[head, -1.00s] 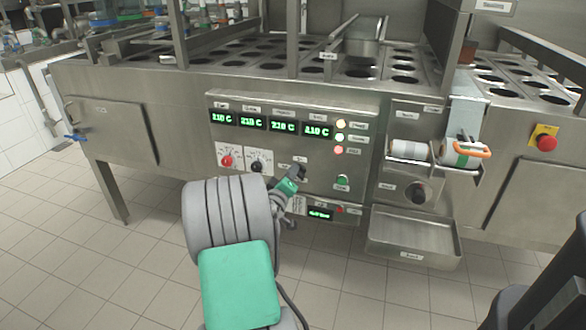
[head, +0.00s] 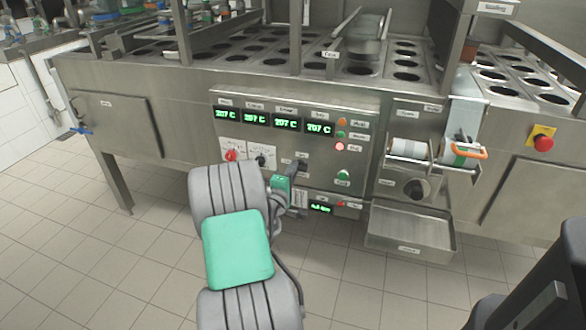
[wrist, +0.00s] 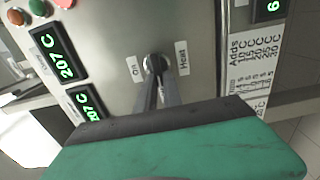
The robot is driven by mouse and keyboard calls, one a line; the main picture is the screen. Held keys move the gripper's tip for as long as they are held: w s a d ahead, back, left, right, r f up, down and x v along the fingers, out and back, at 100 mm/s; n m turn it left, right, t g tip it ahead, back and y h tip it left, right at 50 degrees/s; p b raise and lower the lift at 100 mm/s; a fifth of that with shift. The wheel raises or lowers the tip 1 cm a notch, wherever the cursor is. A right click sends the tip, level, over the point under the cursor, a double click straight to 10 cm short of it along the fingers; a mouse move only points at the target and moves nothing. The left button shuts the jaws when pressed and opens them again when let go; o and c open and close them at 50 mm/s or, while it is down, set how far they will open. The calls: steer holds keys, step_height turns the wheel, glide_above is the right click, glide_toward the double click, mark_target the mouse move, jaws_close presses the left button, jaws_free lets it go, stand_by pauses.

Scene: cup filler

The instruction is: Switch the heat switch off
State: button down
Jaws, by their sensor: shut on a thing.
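The heat switch is a small switch on a round metal base (wrist: 155,63) on the steel control panel (head: 362,165). In the wrist view the label "On" (wrist: 135,69) is on one side of it and "Heat" (wrist: 183,58) on the other. My gripper (wrist: 163,88) is at the switch with its narrow grey fingers shut on it. The fingers hide most of the switch's lever, so its on or off position cannot be told. In the head view my gripper (head: 299,170) reaches the panel, and its green wrist part covers some of the panel below.
Several green displays (head: 287,124) read 207 C. Beside them are indicator lamps (head: 340,135), the lowest glowing pinkish red. A red knob (head: 232,155) and a black knob (head: 261,160) sit left of my gripper. A green button (head: 343,176) is to its right, and a steel tray (head: 409,232) juts out lower right.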

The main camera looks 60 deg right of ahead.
stand_by(0.4)
steer(key=c, duration=1.5)
jaws_free()
steer(key=a, duration=0.5)
steer(key=s+a, duration=0.1)
steer(key=a, duration=0.1)
steer(key=shift+s+a, duration=0.1)
steer(key=shift+a, duration=0.25)
